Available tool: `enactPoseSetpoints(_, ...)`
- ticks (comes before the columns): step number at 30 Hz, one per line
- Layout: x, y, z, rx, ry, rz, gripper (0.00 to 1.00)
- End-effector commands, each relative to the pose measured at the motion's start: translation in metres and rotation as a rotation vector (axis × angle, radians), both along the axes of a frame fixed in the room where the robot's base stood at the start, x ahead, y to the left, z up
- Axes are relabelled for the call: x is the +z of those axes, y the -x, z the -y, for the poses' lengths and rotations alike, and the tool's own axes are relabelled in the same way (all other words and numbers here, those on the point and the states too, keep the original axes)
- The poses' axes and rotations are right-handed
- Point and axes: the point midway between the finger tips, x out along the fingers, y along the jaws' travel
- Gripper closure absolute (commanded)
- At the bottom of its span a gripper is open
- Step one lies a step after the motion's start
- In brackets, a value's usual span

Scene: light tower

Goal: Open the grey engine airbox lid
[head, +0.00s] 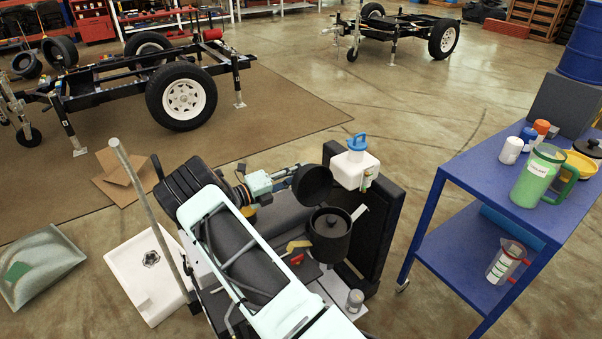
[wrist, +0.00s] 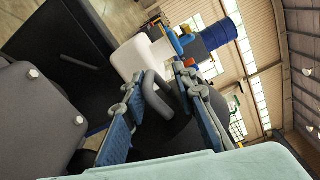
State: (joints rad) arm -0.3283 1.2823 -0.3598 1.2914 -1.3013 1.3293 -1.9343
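The grey airbox (head: 330,243) is a dark round pot beside the engine, in the middle of the head view. Its top is uncovered, and a round insert with a knob shows inside. The dark round lid (head: 312,186) stands tilted up steeply above its back left rim. My gripper (head: 291,174) is at the lid's left, outer side. In the wrist view, my gripper's blue fingers (wrist: 160,76) are apart, with the lid's bent grey handle (wrist: 154,91) between them. A gap shows around the handle; firm contact is not visible. The lid's dark face (wrist: 190,128) is behind it.
A white tank (head: 355,170) with a blue cap stands behind the airbox, against a black radiator (head: 384,225). A blue cart (head: 474,185) with a green jug (head: 538,175) is at the right. A grey pole (head: 150,203) rises at the left.

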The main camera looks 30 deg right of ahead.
Motion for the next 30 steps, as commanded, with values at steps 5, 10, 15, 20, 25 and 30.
enactPoseSetpoints(5,0.0,0.003,-0.031,0.005,-0.002,0.0,0.74)
enactPoseSetpoints(10,0.0,0.009,-0.068,0.005,-0.003,-0.001,0.74)
enactPoseSetpoints(15,0.0,0.013,-0.097,0.003,-0.002,-0.001,0.74)
enactPoseSetpoints(20,-0.001,0.015,-0.111,0.002,-0.004,0.0,0.74)
enactPoseSetpoints(25,0.0,0.016,-0.114,0.001,-0.003,-0.001,0.74)
enactPoseSetpoints(30,0.0,0.016,-0.114,0.001,-0.003,-0.001,0.74)
